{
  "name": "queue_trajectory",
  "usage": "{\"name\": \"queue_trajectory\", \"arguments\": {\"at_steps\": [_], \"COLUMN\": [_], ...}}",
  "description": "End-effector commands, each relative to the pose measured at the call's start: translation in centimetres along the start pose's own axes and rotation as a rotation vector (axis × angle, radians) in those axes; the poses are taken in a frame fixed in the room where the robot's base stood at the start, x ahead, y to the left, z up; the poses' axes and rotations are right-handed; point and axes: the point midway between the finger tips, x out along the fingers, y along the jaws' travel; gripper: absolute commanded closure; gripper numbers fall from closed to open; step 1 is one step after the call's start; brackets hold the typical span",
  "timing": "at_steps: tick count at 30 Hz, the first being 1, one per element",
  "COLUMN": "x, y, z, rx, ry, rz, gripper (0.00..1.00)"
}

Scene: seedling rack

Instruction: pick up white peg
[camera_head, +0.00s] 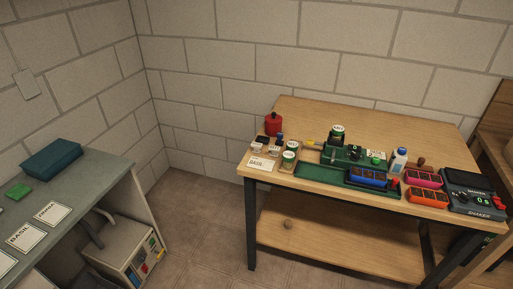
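I cannot clearly make out a white peg in the head view; the small items on the wooden table (310,118) are too small to tell apart fully. Small white-topped pieces (274,149) stand at the table's left end, but I cannot tell what they are. My gripper is not in view.
The table holds a red canister (273,124), a green machine (345,157), a blue-capped white bottle (399,161), blue (368,177), pink (424,178) and orange (428,197) seedling trays, and a shaker (475,195). Its back strip is clear. A grey bench (90,190) with cards stands left.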

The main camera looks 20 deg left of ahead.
Motion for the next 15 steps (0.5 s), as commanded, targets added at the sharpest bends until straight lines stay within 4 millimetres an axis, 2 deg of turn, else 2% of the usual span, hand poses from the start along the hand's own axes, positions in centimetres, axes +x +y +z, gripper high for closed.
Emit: {"name": "queue_trajectory", "arguments": {"at_steps": [14,15], "x": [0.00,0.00], "y": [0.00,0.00], "z": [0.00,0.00], "rx": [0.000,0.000], "ry": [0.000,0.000], "rz": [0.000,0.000], "gripper": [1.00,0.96]}}
